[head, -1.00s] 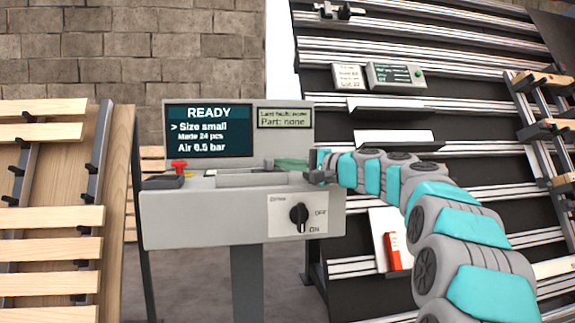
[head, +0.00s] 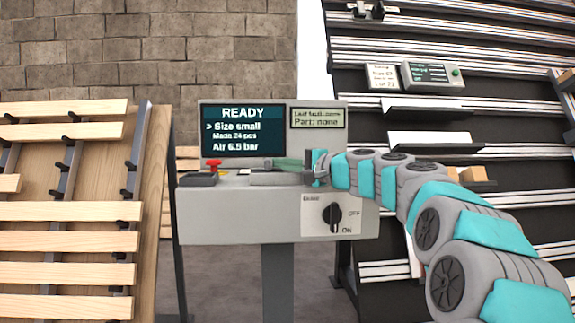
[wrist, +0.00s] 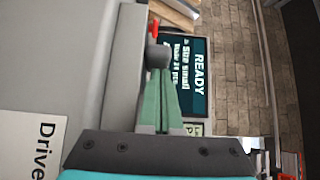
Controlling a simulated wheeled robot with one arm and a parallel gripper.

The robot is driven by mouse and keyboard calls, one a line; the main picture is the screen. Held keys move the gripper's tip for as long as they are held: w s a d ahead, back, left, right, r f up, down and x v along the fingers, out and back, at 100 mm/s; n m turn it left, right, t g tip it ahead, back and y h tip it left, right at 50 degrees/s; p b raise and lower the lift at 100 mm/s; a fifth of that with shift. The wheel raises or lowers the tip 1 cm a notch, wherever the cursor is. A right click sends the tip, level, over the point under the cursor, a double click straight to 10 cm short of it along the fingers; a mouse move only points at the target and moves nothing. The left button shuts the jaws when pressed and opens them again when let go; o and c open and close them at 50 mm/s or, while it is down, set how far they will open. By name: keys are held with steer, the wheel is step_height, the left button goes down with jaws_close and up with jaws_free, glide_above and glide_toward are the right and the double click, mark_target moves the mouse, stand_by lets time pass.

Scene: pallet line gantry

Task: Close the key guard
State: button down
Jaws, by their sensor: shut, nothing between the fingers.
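The grey console (head: 245,220) stands ahead, with a long grey flap (head: 272,179) on its top that looks like the key guard. Its angle is hard to tell. In the wrist view it seems to be the long grey bar (wrist: 124,65) left of my fingers. My gripper (head: 277,163) reaches in from the right, just above and behind the flap. Its green fingers are shut and empty in the wrist view (wrist: 160,78). A grey round knob (wrist: 158,55) is at the fingertips; whether they touch it is unclear. My gripper hides the flap's right end.
A READY screen (head: 243,130) rises behind the console top. A red button (head: 213,164) is at the top left. A Drive rotary switch (head: 333,216) is on the front. A wooden slatted rack (head: 65,240) stands left, a dark railed panel (head: 500,130) right.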

steer(key=shift+s+a, duration=0.1)
steer(key=shift+a, duration=0.05)
steer(key=d, duration=0.3)
steer(key=shift+d+r+p, duration=0.1)
steer(key=shift+d+p, duration=0.25)
steer(key=shift+p, duration=0.05)
steer(key=v, duration=1)
steer(key=shift+d, duration=0.1)
steer(key=s+a+f+n+g+h+p, duration=0.5)
steer(key=s+a+f+g, duration=0.3)
steer(key=s+a+f, duration=0.9)
steer(key=s+d+f+n+g+h+p, duration=0.1)
steer(key=s+d+f+g+h, duration=0.1)
steer(key=s+d+f, duration=0.3)
steer(key=s+d+f+n+g+h+p, duration=0.1)
steer(key=s+d+f, duration=0.4)
steer(key=s, duration=0.9)
steer(key=s+d+f+n+g+h+p, duration=0.2)
steer(key=s+d+f+g+h, duration=0.1)
steer(key=s, duration=0.7)
step_height(320, 180, down, 2)
steer(key=d+h, duration=0.1)
steer(key=d, duration=0.1)
steer(key=shift+d+g+h, duration=0.3)
steer(key=shift+d+h, duration=0.05)
steer(key=shift+h, duration=0.05)
steer(key=shift+f, duration=0.1)
